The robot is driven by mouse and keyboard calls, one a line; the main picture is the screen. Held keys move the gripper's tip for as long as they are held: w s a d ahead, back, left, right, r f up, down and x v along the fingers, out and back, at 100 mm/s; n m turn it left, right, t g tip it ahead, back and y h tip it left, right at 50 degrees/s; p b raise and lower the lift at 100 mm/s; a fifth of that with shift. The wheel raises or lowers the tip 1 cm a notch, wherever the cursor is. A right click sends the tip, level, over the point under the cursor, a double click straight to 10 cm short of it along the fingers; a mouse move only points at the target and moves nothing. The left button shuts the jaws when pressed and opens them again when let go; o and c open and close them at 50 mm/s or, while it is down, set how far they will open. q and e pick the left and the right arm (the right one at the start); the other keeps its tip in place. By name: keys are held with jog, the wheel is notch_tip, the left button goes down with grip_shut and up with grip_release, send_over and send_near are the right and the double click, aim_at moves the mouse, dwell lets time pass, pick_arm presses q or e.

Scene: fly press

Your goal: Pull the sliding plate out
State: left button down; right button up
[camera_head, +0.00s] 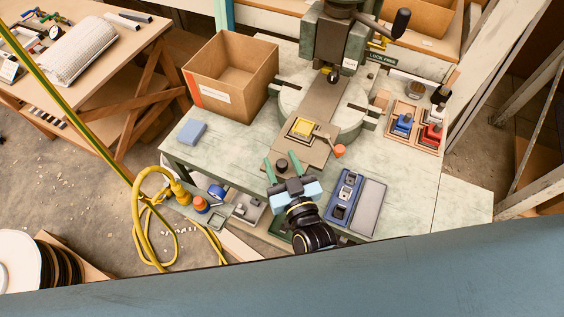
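The brown sliding plate (312,158) lies on the fly press table and runs from under the press head (335,45) towards me. A yellow square fixture (302,128) sits on it, with an orange knob (339,151) beside it at the right. A dark round knob (281,165) stands at the plate's near end. My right gripper (282,163) is open, its two green fingers on either side of this knob, with visible gaps. I cannot tell whether the fingers reach the knob's height. My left gripper is not in view.
An open cardboard box (231,80) and a blue block (191,132) are on the table at the left. A blue tray (345,197) lies right of my gripper. A wooden tray (416,127) with blue and red pieces is at the right. A yellow hose (147,215) hangs left.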

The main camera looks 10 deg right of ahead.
jog(key=s+d, duration=0.2)
jog(key=s, duration=1.1)
jog(key=shift+d+b, duration=0.3)
jog(key=shift+b, duration=0.1)
jog(key=s+d+f+g+b, duration=0.1)
jog(key=s+f+g, duration=0.2)
jog(key=f, duration=0.7)
jog(key=s+d+f+n+g+b, duration=0.1)
jog(key=s+d+f+g+b, duration=0.15)
jog(key=f, duration=0.75)
jog(key=s+d+f+g+b, duration=0.1)
jog(key=s+f+g, duration=0.15)
jog(key=f, duration=0.75)
jog(key=s+d+f+g+h+b, duration=0.3)
jog(key=s+d+f+g, duration=0.5)
jog(key=s+d+f, duration=0.4)
jog(key=s+f, duration=0.3)
jog(key=f, duration=0.1)
jog(key=shift+s+m+g, duration=0.15)
jog(key=shift+m+g, duration=0.15)
jog(key=shift+m, duration=0.1)
